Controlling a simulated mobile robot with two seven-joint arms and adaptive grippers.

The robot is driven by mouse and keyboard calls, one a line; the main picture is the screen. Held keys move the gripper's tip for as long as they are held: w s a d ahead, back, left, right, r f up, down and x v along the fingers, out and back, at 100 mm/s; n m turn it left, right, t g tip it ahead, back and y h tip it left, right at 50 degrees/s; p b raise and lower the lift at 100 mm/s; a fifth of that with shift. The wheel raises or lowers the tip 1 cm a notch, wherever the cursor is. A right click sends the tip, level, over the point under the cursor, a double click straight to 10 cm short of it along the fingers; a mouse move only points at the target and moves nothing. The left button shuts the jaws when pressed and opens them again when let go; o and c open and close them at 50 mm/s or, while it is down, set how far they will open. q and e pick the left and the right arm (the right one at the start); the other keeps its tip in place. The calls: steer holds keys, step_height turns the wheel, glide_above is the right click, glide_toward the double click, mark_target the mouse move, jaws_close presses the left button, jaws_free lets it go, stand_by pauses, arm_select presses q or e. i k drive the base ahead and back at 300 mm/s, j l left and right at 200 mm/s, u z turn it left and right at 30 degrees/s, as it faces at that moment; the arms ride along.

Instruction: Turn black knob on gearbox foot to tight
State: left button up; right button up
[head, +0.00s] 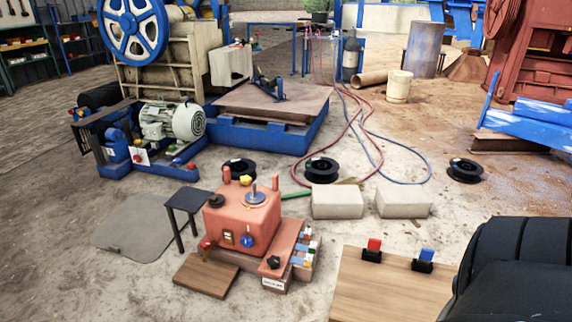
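The orange-red gearbox (222,225) stands on the floor in the lower middle of the head view. A black knob (273,262) sits on top of its low foot (285,250), at the front end, above a small white label (273,282). Whether this knob is tight or loose cannot be told at this size. A second black knob (216,200) is on the gearbox's upper left. A blue knob (247,241) is on its front face. Neither of my grippers shows in this view.
A wooden board (208,275) and a dark stool (187,205) are beside the gearbox. A wooden top (388,285) at right carries red and blue clips. Two pale blocks (338,202) lie behind. A black part, probably my arm, fills the lower right corner.

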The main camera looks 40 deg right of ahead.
mark_target(273, 261)
steer(key=i+z, duration=0.15)
steer(key=z, duration=0.25)
steer(key=i+z, duration=0.15)
steer(key=z, duration=0.25)
steer(key=i+j+z, duration=0.15)
steer(key=z, duration=0.3)
steer(key=i+j+z, duration=0.1)
steer(key=z, duration=0.3)
